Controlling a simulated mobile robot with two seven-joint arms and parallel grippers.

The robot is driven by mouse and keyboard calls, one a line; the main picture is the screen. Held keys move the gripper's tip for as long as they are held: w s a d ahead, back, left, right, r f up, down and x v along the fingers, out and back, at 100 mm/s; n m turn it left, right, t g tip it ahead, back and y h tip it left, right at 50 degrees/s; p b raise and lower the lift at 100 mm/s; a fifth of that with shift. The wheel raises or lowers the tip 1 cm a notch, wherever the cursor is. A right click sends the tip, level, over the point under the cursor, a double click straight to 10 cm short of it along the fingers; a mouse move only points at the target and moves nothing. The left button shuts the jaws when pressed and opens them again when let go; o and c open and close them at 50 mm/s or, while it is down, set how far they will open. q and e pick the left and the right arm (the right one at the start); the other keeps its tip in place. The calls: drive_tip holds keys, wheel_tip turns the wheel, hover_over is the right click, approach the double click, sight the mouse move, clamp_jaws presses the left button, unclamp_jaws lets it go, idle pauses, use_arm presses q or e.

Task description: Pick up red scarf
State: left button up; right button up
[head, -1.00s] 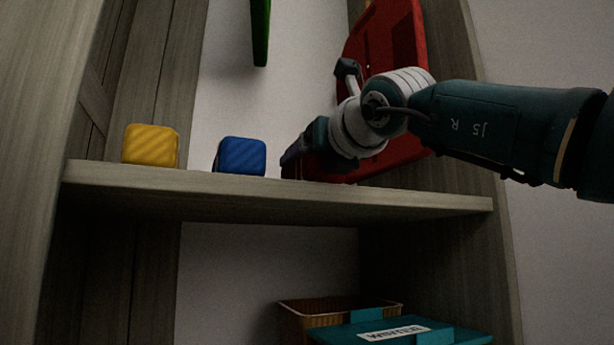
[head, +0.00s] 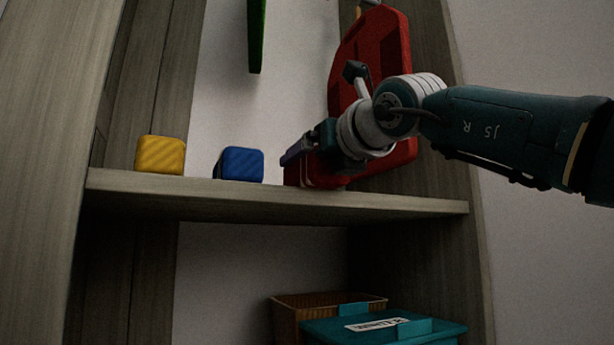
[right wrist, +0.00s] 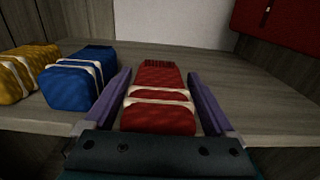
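The red scarf (right wrist: 160,80) is a folded, ribbed bundle with pale bands, lying on the wooden shelf (head: 230,200). In the head view only a low part of the scarf (head: 322,182) shows under my right gripper (head: 292,155). In the right wrist view my right gripper (right wrist: 158,76) has one purple finger on each side of the scarf, with narrow gaps apparently left between fingers and cloth. It looks open around the scarf. The near end of the scarf is hidden behind the gripper body. My left gripper is not in view.
A blue bundle (head: 240,164) and a yellow bundle (head: 160,155) sit left of the scarf. A large red item (head: 385,55) hangs at right behind my arm, and a green one (head: 257,35) hangs above. A brown basket (head: 300,307) and teal box (head: 390,332) stand below.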

drive_tip(key=shift+o, duration=0.6)
drive_tip(key=shift+s, duration=0.1)
drive_tip(key=shift+s+d, duration=0.3)
drive_tip(key=shift+s, duration=0.3)
drive_tip(key=p+v, duration=0.1)
drive_tip(key=v, duration=0.7)
drive_tip(key=shift+s, duration=0.2)
drive_tip(key=shift+d, duration=0.15)
